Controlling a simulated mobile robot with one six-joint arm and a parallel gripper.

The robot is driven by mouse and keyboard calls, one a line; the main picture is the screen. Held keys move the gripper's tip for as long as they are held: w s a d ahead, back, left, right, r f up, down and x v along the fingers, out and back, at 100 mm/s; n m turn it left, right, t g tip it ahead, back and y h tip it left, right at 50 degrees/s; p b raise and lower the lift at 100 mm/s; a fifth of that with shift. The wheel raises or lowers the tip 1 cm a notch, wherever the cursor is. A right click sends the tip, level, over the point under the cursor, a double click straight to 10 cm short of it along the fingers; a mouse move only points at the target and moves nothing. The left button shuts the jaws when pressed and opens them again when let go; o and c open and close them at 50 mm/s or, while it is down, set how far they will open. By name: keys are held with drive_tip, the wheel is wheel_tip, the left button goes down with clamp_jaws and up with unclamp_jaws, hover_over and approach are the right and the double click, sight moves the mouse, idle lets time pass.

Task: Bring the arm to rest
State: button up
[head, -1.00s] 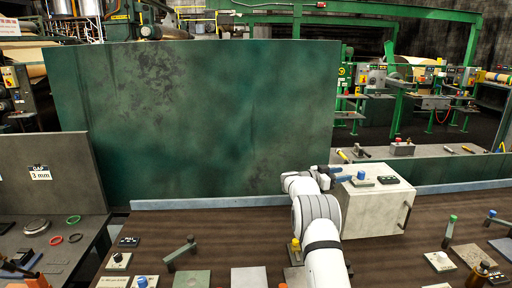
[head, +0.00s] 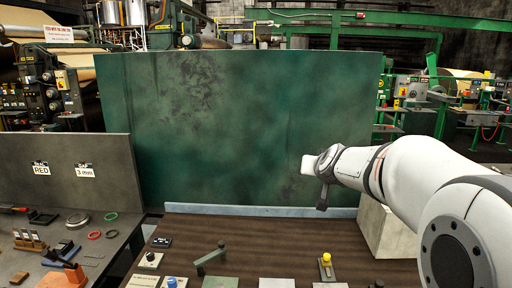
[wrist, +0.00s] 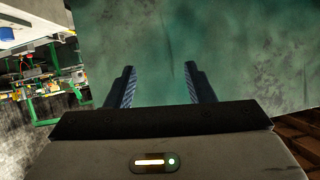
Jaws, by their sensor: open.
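My gripper (wrist: 160,88) is open and empty in the wrist view, its two dark fingers apart against the green panel (wrist: 245,50). In the head view my white arm comes in from the right edge and reaches left above the brown table (head: 225,235). The arm's far end, with a dark clamp-like part, is raised in front of the green panel (head: 230,120). The fingers are hard to make out there. No object is between the fingers.
A pale box (head: 378,228) stands below my arm. A yellow-knobbed device (head: 326,268), a lever (head: 210,257) and several small blocks are along the table front. A grey side bench (head: 60,235) at left holds rings and tools. A blue-grey strip (head: 260,211) edges the table.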

drive_tip(key=s+f+g, duration=0.3)
drive_tip(key=s+f, duration=0.1)
drive_tip(key=s, duration=0.7)
drive_tip(key=s+a+f+n+g, duration=0.1)
drive_tip(key=s+f+g, duration=0.2)
drive_tip(key=s, duration=0.9)
drive_tip(key=s+f+g, duration=0.3)
drive_tip(key=s+f, duration=0.3)
drive_tip(key=s, duration=0.5)
drive_tip(key=shift+s+a+f, duration=0.25)
drive_tip(key=shift+s+f, duration=0.05)
drive_tip(key=shift+s, duration=0.05)
